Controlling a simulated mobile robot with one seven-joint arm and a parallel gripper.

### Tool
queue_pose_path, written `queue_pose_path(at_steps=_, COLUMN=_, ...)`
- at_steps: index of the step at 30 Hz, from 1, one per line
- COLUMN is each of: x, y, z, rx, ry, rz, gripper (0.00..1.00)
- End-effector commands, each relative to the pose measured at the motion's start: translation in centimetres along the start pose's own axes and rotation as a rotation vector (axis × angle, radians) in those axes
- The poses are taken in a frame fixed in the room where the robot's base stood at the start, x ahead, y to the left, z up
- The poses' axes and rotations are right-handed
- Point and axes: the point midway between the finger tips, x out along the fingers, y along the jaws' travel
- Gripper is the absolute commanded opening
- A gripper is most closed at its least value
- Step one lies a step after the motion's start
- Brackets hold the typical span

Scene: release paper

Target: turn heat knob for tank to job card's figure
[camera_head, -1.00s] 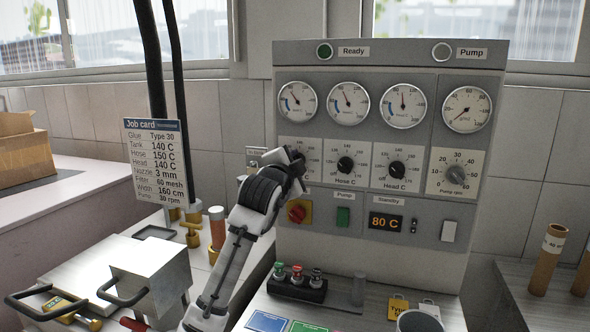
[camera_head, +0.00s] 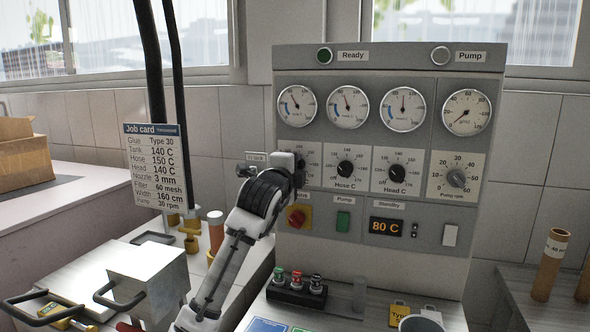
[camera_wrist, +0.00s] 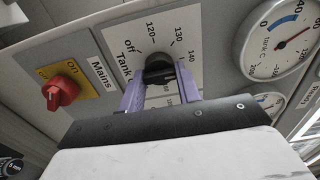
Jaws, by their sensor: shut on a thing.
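The tank heat knob (camera_wrist: 158,66) is dark and sits on a white dial plate marked off, 120, 130 and 140 in the wrist view. My gripper (camera_wrist: 161,80) has its two purple fingers closed on either side of this knob. Its pointer mark cannot be made out. In the head view my gripper (camera_head: 296,172) covers the tank dial, and the knob is hidden. The job card (camera_head: 155,166) hangs at the left and reads Tank 140 C. The tank gauge (camera_head: 297,106) is above the dial, and also shows in the wrist view (camera_wrist: 277,42).
The hose knob (camera_head: 346,168) and head knob (camera_head: 396,173) sit to the right, with the pump rpm knob (camera_head: 456,179) beyond. The red mains switch (camera_wrist: 62,91) is close to my gripper. A display (camera_head: 386,225) reads 80 C. Small coloured buttons (camera_head: 297,281) stand below.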

Motion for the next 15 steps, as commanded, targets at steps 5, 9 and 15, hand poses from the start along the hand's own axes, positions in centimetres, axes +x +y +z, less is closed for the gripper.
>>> queue_pose_path(at_steps=5, x=0.02, y=0.1, z=-0.11, rx=-0.001, ry=0.002, rz=0.002, gripper=0.1)
queue_pose_path(at_steps=9, x=0.02, y=0.1, z=-0.12, rx=-0.001, ry=0.002, rz=0.002, gripper=0.41)
queue_pose_path(at_steps=15, x=0.01, y=0.06, z=-0.07, rx=-0.001, ry=0.001, rz=0.001, gripper=0.55)
